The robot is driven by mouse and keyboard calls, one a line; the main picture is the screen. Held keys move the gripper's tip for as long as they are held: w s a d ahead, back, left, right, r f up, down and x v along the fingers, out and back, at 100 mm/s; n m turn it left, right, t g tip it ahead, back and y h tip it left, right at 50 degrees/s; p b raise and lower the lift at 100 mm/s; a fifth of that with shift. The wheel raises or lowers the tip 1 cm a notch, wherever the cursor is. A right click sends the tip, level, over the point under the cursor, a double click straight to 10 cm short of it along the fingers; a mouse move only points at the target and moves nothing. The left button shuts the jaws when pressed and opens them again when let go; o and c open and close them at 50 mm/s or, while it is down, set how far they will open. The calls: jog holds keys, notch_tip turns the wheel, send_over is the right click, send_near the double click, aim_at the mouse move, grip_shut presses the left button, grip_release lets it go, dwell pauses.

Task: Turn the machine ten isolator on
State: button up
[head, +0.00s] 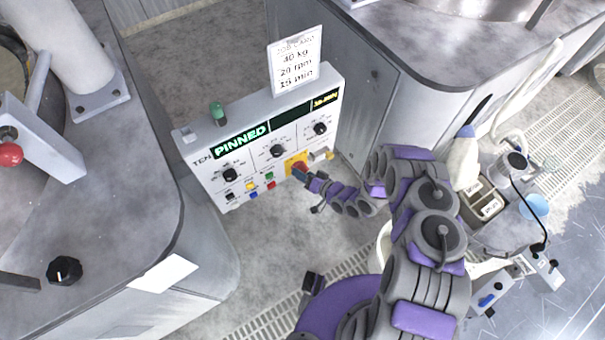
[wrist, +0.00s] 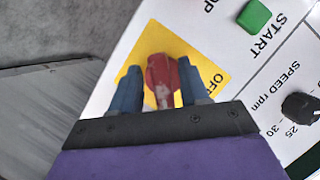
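The machine ten control box (head: 205,178), labelled TEN, stands between the two machines. Its isolator is a red rotary knob (wrist: 162,80) on a yellow plate (wrist: 150,42), at the box's lower right. In the wrist view the word OFF is printed on the plate, right of the knob. My gripper (wrist: 161,88) is at the knob, with one blue finger on each side of it. The fingers are apart, and I cannot tell whether they touch the knob. In the head view my gripper (head: 301,174) partly covers the yellow plate (head: 292,158).
A green START button (wrist: 254,17) and a black speed knob (wrist: 299,107) lie right of the plate in the wrist view. The box's display (head: 242,141) reads PINNED. A job card (head: 296,62) stands above it. Grey machine bodies flank the box; a cluttered side table (head: 490,235) is at right.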

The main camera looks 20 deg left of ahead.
jog(key=p+v, duration=0.2)
jog(key=v, duration=1.5)
jog(key=shift+d+r+p, duration=0.2)
jog(key=shift+p, duration=0.1)
